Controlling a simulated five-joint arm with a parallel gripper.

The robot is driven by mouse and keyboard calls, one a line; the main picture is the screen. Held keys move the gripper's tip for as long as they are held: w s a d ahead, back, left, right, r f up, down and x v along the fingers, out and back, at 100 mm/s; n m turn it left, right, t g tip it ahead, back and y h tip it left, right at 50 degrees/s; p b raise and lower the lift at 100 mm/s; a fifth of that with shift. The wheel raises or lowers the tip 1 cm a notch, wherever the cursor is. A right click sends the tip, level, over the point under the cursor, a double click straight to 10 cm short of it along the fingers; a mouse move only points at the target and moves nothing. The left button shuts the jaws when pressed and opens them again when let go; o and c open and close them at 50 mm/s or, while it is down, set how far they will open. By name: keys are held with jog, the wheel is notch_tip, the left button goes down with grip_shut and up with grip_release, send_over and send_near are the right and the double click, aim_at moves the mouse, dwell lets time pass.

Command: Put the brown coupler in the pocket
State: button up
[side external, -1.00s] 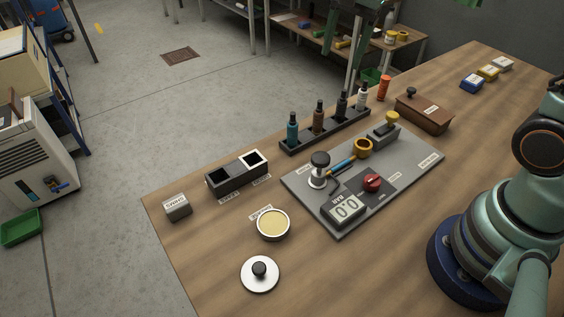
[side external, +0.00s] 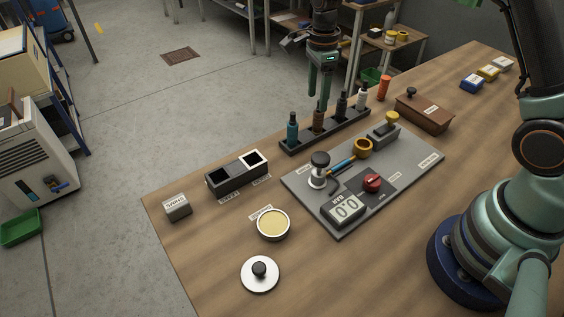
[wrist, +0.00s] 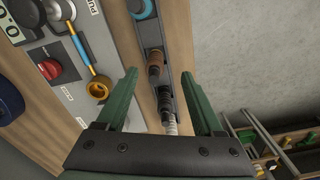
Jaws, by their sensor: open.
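The brown coupler (side external: 318,117) stands upright in a dark rack (side external: 348,133), between a teal one (side external: 292,130) and a black one (side external: 341,104). It also shows in the wrist view (wrist: 155,66). My gripper (side external: 320,95) points down just above the brown coupler, with its green fingers apart and nothing held. In the wrist view, my gripper's fingers (wrist: 158,74) lie on either side of the rack line. A dark block with two square openings (side external: 238,177), one white-framed, stands at the left of the table; I cannot read which opening is the pocket.
A white-topped coupler (side external: 362,96) stands in the rack and an orange cylinder (side external: 384,87) beyond it. A grey board (side external: 408,166) with a gauge, red knob and brass ring lies in front. A round tin (side external: 273,225) and lid (side external: 260,273) sit nearer.

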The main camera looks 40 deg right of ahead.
aim_at(319, 113)
jog(key=f, duration=0.2)
jog(key=s+f, duration=0.1)
jog(key=f, duration=0.1)
jog(key=shift+d+f, duration=0.15)
jog(key=shift+f, duration=0.6)
grip_shut()
